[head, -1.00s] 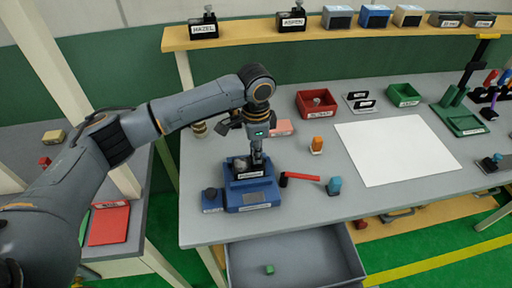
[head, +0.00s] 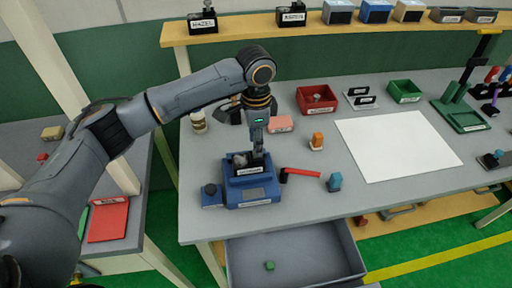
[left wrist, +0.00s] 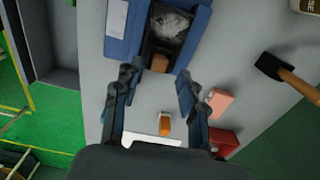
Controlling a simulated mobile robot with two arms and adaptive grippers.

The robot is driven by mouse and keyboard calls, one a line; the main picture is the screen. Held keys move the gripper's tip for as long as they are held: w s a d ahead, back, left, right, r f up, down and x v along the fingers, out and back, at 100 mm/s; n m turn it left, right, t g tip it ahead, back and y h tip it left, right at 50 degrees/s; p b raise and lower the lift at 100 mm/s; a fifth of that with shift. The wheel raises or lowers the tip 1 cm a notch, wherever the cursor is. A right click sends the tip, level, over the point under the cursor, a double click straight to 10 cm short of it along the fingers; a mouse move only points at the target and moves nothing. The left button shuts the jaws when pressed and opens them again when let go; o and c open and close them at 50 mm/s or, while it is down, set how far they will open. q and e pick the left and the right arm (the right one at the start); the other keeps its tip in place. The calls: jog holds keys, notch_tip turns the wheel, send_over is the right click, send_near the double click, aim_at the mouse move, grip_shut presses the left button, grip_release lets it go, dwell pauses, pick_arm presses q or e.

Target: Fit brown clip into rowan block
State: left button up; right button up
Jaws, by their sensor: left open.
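The blue fixture (head: 266,183) stands at the near left of the table and holds a dark block with a white label (head: 248,170). I cannot read the label, so I cannot confirm it is the rowan block. In the left wrist view the dark block (left wrist: 146,50) shows a grey lump and a small brown piece (left wrist: 159,62), probably the brown clip, at its near end. I cannot tell how fully it is seated. My left gripper (head: 258,153) is open just above the fixture; its fingers (left wrist: 159,75) are spread on either side near the brown piece. My right gripper is not in view.
A red-and-black tool (head: 299,172), a blue item (head: 334,182), an orange item (head: 317,141) and a pink block (head: 280,124) lie nearby. A white sheet (head: 398,146) covers the table's middle. An open grey drawer (head: 310,255) is below the front edge.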

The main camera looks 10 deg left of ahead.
pick_arm(q)
notch_tip(320, 180, up, 10)
jog(key=b, duration=0.2)
jog(key=shift+f, duration=0.25)
jog(key=shift+s+f, duration=0.1)
